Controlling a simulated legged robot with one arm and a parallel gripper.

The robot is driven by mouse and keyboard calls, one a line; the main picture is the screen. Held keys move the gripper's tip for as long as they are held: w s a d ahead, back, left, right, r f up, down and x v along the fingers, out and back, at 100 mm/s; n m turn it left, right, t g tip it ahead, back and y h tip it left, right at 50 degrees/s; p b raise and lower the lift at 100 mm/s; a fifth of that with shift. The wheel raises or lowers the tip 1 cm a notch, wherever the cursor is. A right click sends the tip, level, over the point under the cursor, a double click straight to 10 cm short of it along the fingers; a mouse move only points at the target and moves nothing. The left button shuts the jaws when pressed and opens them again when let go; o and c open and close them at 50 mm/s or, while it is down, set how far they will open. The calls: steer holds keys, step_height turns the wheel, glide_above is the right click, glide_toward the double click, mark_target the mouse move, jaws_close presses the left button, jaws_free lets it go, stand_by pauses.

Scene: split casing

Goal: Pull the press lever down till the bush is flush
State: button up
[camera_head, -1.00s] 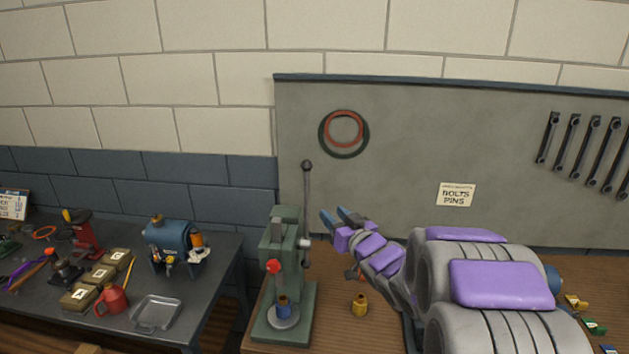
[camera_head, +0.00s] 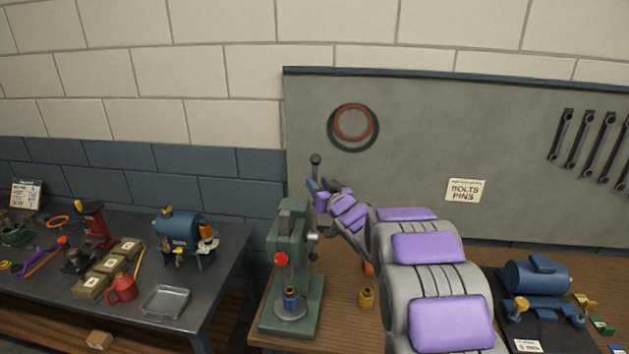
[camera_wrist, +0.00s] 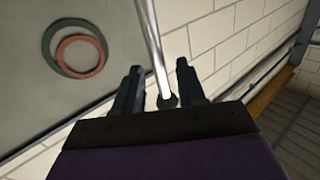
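The green arbor press (camera_head: 292,240) stands on the wooden bench. Its lever (camera_head: 316,172) points upward with a dark ball knob on top. A blue cylindrical part (camera_head: 291,300) sits on the press's round plate under the ram; the bush's fit in it is too small to tell. My gripper (camera_head: 317,187) is at the lever, just below the knob. In the wrist view, the metal lever rod (camera_wrist: 153,50) runs between the two fingers of my gripper (camera_wrist: 158,82), with gaps visible on both sides. The fingers look open.
A brass-coloured piece (camera_head: 367,298) stands on the bench right of the press. A blue machine (camera_head: 537,277) lies farther right. The grey board (camera_head: 420,130) rises behind. A dark table (camera_head: 222,285) with tools and a tray is at left.

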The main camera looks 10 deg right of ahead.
mark_target(316, 182)
steer(key=shift+x, duration=1.65)
jaws_close()
